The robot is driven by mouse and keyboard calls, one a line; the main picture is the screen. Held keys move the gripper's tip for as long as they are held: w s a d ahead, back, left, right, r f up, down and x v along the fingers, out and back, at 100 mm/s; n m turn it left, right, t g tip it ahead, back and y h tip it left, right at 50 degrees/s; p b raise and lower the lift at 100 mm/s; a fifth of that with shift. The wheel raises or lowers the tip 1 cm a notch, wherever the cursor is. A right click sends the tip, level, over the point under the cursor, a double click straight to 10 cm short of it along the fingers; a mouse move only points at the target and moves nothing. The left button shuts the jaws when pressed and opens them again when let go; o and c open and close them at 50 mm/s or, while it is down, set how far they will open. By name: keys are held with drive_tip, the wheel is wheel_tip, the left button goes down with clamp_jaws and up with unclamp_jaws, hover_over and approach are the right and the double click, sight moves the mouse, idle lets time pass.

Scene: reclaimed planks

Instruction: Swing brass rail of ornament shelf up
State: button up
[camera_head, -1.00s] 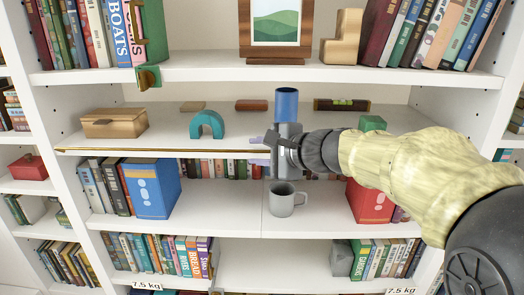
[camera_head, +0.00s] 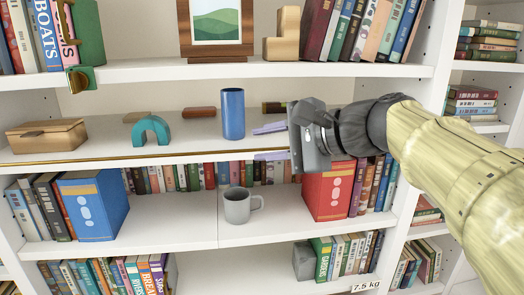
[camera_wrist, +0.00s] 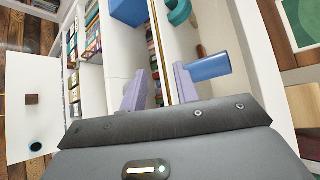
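The brass rail (camera_head: 120,155) is a thin rod lying low along the front edge of the ornament shelf (camera_head: 90,146). In the wrist view the rail (camera_wrist: 158,42) runs lengthwise along the shelf edge. My gripper (camera_head: 270,142) is at the shelf front, right of the blue cup, with its lavender fingers apart and pointing left. One finger shows above the rail's line and one below. In the wrist view the rail passes between the open fingers of my gripper (camera_wrist: 160,88); I cannot tell whether it touches either. My gripper hides the shelf edge farther right.
Below are a grey mug (camera_head: 237,206), a blue binder (camera_head: 92,207) and a red binder (camera_head: 329,190), near my gripper.

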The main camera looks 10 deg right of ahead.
drive_tip(key=shift+v, duration=0.8)
